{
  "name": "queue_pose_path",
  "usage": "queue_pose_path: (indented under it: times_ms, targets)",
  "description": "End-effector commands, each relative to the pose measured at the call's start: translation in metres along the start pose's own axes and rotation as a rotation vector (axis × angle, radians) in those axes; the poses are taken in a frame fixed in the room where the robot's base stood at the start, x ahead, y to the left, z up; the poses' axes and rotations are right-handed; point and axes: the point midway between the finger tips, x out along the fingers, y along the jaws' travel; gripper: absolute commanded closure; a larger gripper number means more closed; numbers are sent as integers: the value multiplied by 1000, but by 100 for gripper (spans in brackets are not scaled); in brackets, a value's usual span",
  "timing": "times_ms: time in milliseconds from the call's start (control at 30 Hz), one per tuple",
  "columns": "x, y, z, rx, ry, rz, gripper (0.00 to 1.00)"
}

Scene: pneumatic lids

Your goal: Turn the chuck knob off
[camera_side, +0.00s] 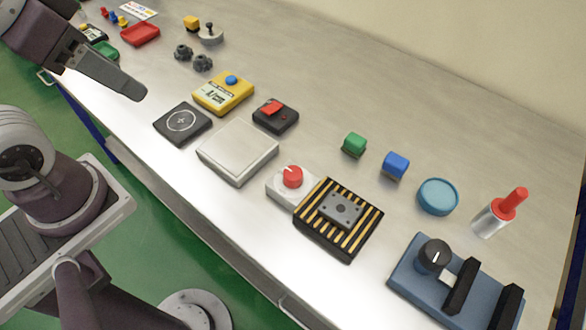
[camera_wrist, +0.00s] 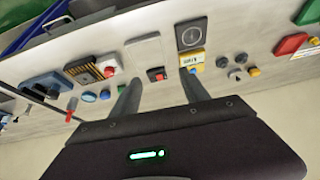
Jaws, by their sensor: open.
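A red knob (camera_side: 292,177) with a pale mark sits on a white base beside a black plate with brass-coloured stripes (camera_side: 340,245); a grey metal block (camera_side: 341,209) lies on the plate. The knob also shows small in the wrist view (camera_wrist: 110,71). A black knob (camera_side: 434,254) with a white pointer line sits on a blue fixture (camera_side: 415,288) with black jaws. No label shows which knob is the chuck's. My gripper (camera_side: 136,92) is at the upper left of the side view, far from both knobs. In the wrist view its fingers (camera_wrist: 159,80) are apart and empty.
A white square plate (camera_side: 238,152), a black box with a red switch (camera_side: 275,115), a yellow box with a blue button (camera_side: 224,93) and a black pad (camera_side: 182,122) lie between. Green (camera_side: 354,144) and blue (camera_side: 395,165) blocks stand behind.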

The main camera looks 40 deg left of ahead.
Motion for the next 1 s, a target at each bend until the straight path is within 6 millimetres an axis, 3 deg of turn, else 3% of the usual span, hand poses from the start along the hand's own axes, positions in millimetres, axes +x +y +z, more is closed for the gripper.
queue_pose_path:
  times_ms: [67,167,233,400,500,600,700,1000]
  targets:
    - [6,2,-8,171,-52,-31,47]
    - [26,13,-29,689,-195,-62,47]
    - [48,30,-46,1150,-302,-16,47]
    - [111,98,-69,2187,-366,310,47]
    - [139,140,-70,2622,-243,528,47]
    - [155,169,-70,2883,-89,674,47]
    - [162,183,-69,3000,6,738,47]
    - [206,186,-45,3027,22,753,47]
